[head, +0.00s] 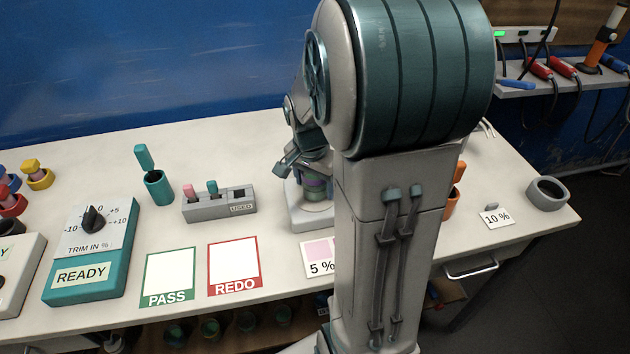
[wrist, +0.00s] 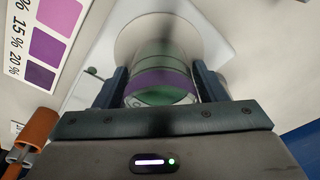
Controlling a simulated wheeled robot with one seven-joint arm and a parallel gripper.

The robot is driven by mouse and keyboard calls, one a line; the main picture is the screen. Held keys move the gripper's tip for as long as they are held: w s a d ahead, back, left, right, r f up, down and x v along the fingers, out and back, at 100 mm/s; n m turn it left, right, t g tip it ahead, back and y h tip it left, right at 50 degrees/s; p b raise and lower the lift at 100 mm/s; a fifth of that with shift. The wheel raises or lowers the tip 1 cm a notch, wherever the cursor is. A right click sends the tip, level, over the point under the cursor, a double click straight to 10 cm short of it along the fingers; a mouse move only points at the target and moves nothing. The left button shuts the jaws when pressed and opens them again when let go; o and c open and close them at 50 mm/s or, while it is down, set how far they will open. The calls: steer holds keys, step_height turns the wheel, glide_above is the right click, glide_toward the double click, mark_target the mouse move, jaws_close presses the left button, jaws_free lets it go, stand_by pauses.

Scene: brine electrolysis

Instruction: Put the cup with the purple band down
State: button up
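The cup with the purple band (head: 314,185) is greenish and see-through. It is at the light grey stand (head: 312,218), partly hidden by my arm and fingers. In the wrist view the cup (wrist: 160,88) sits between the two dark fingers of my gripper (wrist: 161,86), which press close on both sides. A pale round plate (wrist: 125,42) shows beyond the cup. I cannot tell whether the cup's base touches it. In the head view my gripper (head: 312,168) reaches down around the cup.
A grey rack marked USED (head: 220,208) stands left of the stand. The PASS card (head: 170,275), REDO card (head: 234,266) and a 5 % colour card (head: 318,255) lie in front. A teal holder (head: 158,188) is behind. My arm hides the table's middle right.

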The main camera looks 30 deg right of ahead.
steer(key=shift+o, duration=0.3)
steer(key=shift+r, duration=0.15)
step_height(320, 180, up, 12)
steer(key=a, duration=0.1)
steer(key=s+a+f+n+t+y, duration=0.1)
steer(key=s+a+f+n, duration=0.3)
steer(key=s+a+n, duration=0.7)
steer(key=shift+s+n+t+p, duration=0.35)
steer(key=shift+s+n+t, duration=0.15)
steer(key=shift+s+t, duration=0.1)
steer(key=shift+a, duration=0.1)
stand_by(0.4)
